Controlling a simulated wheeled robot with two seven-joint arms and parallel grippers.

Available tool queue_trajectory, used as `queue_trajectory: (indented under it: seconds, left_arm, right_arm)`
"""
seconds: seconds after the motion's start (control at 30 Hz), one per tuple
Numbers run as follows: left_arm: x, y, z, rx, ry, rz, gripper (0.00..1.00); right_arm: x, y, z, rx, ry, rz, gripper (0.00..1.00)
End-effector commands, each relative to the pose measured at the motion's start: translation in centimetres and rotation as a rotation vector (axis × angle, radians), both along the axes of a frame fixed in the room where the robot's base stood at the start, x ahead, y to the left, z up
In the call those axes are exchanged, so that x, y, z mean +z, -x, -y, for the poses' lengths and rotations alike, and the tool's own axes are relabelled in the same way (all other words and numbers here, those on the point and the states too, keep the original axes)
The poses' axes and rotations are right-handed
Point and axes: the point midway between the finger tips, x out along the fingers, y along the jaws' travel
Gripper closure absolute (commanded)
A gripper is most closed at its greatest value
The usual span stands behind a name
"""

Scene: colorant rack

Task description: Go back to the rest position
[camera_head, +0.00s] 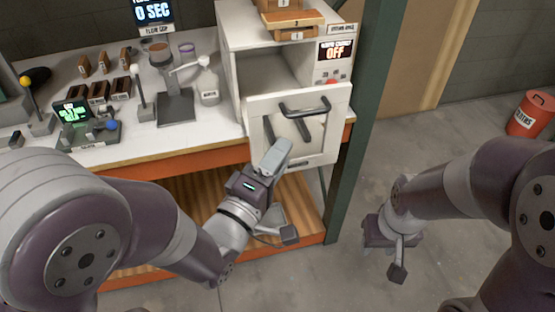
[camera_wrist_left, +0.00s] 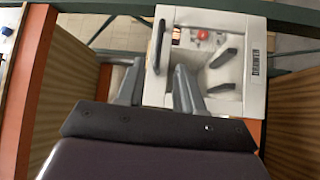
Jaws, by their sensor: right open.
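My left gripper (camera_head: 272,156) is in front of the white cabinet (camera_head: 232,75), its fingers overlapping the lower left of the cabinet's door panel (camera_head: 320,118). In the left wrist view its two grey fingers (camera_wrist_left: 158,88) stand apart with nothing held between them. I cannot tell whether a finger touches the door. The door has a black bar handle (camera_head: 305,107), also seen in the left wrist view (camera_wrist_left: 158,46). The door hangs low, leaving the cabinet's upper front open. My right gripper (camera_head: 378,240) is open and empty, low over the floor to the right of the bench.
The bench (camera_head: 185,142) carries a stand with a cup (camera_head: 160,54), a white bottle (camera_head: 208,86), small brown blocks (camera_head: 98,92) and a device with a green screen (camera_head: 75,112). A green post (camera_head: 365,110) rises beside the cabinet. A red bin (camera_head: 530,115) stands far right.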

Motion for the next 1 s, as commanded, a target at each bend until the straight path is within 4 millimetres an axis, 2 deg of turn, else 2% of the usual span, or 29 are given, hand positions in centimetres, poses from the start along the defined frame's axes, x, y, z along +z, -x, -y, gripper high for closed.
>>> queue_trajectory:
  seconds: [0.47,0.57,0.67,0.73,0.8,0.9,1.0]
  left_arm:
    - [0.0,0.3,-0.1,0.0,0.0,0.001,0.64]
    - [-0.4,0.2,-0.1,0.006,-0.056,0.009,0.64]
    - [-5.0,0.3,-0.1,-0.002,-0.368,-0.085,0.64]
    - [-8.9,0.9,-0.5,-0.064,-0.682,-0.184,0.64]
    - [-12.2,2.1,-2.4,-0.171,-1.005,-0.308,0.64]
    - [-14.7,4.8,-6.5,-0.396,-1.354,-0.495,0.64]
    - [-14.6,7.9,-10.4,-0.635,-1.525,-0.669,0.64]
  right_arm:
    - [0.0,0.0,0.0,0.0,0.0,0.0,0.57]
    - [0.0,0.0,0.0,0.0,0.0,0.0,0.57]
    - [0.0,0.0,0.0,0.0,0.0,0.0,0.57]
    - [0.1,0.0,0.0,0.0,0.0,0.0,0.57]
    - [0.5,0.0,0.0,0.0,0.0,0.0,0.57]
    - [1.3,0.0,0.0,0.0,0.0,0.0,0.57]
    - [2.1,0.0,0.0,0.0,0.0,0.0,0.57]
